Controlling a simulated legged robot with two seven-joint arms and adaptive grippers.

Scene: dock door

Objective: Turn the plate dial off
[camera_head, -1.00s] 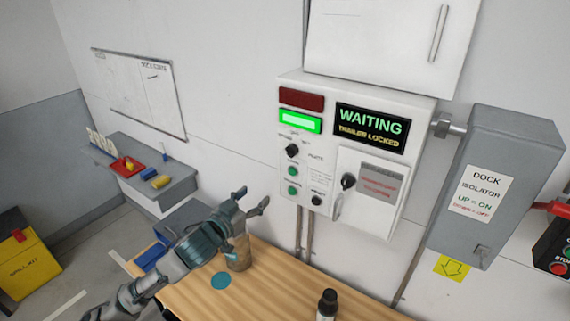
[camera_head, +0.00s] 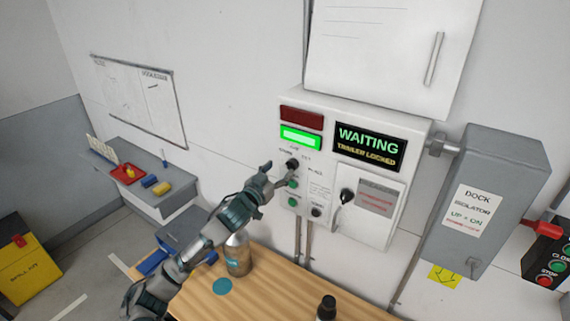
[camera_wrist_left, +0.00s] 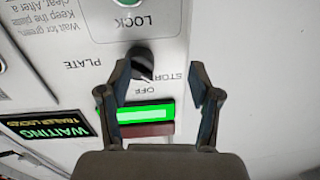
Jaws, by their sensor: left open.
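The plate dial is a black knob (camera_head: 292,164) on the white control box (camera_head: 377,243), below the lit green bar (camera_head: 300,139). In the left wrist view the knob (camera_wrist_left: 141,62) sits between the fingertips, near the printed words PLATE, STORE and OFF. I cannot tell whether a finger touches the knob. My right gripper is out of view.
The display (camera_head: 370,146) reads WAITING, TRAILER LOCKED. A green button (camera_head: 293,183) lies just below the dial, and another black knob (camera_head: 347,196) is to the right. A metal bottle (camera_head: 238,255) and a dark bottle (camera_head: 326,308) stand on the wooden table (camera_head: 270,290). The grey isolator (camera_head: 480,200) is at right.

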